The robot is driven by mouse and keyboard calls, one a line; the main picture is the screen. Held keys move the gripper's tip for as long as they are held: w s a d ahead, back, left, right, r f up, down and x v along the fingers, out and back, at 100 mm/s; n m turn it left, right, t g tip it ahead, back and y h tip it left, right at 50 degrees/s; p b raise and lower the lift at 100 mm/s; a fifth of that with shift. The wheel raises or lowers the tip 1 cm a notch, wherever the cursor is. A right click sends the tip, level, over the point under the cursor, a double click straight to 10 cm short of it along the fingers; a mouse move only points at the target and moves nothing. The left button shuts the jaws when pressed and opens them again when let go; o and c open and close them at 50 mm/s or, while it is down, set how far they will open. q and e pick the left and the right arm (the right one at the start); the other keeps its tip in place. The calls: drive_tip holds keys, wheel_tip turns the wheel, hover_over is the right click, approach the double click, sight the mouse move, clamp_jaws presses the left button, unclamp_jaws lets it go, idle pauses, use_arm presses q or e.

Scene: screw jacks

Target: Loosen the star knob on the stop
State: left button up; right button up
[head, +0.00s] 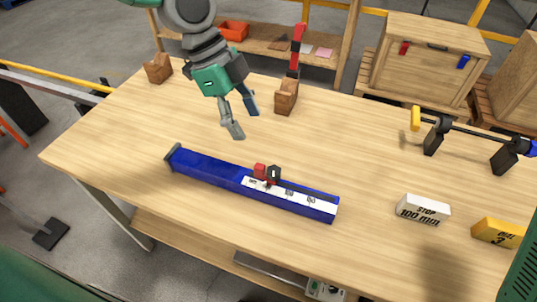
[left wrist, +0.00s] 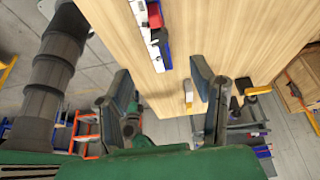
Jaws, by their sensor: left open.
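A blue rail (head: 210,173) with a white scale strip lies on the wooden table. On it sits a red stop (head: 260,170) with a black star knob (head: 273,175) on its right side. In the left wrist view the red stop (left wrist: 154,17) and the dark knob (left wrist: 158,37) show near the top, beyond my fingers. My left gripper (head: 243,118) is open and empty above the table, behind and left of the stop, apart from it. It also shows in the left wrist view (left wrist: 161,70).
A white block marked "STOP 100 mm" (head: 422,209) and a yellow block (head: 498,233) lie on the right. A black bar on stands (head: 467,131) is at the back right. Wooden blocks (head: 286,97) (head: 158,68) stand along the back edge. Table space around the rail is clear.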

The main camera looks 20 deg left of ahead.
sight(271, 169)
use_arm(q)
drive_tip(key=b+x, duration=0.1)
drive_tip(key=x, duration=1.1)
drive_tip(key=shift+s+d+f, duration=0.1)
drive_tip(key=shift+d+f, duration=0.05)
drive_tip(key=shift+d, duration=0.1)
drive_tip(key=shift+f, duration=0.55)
drive_tip(key=shift+d, duration=0.1)
drive_tip(key=c, duration=1.1)
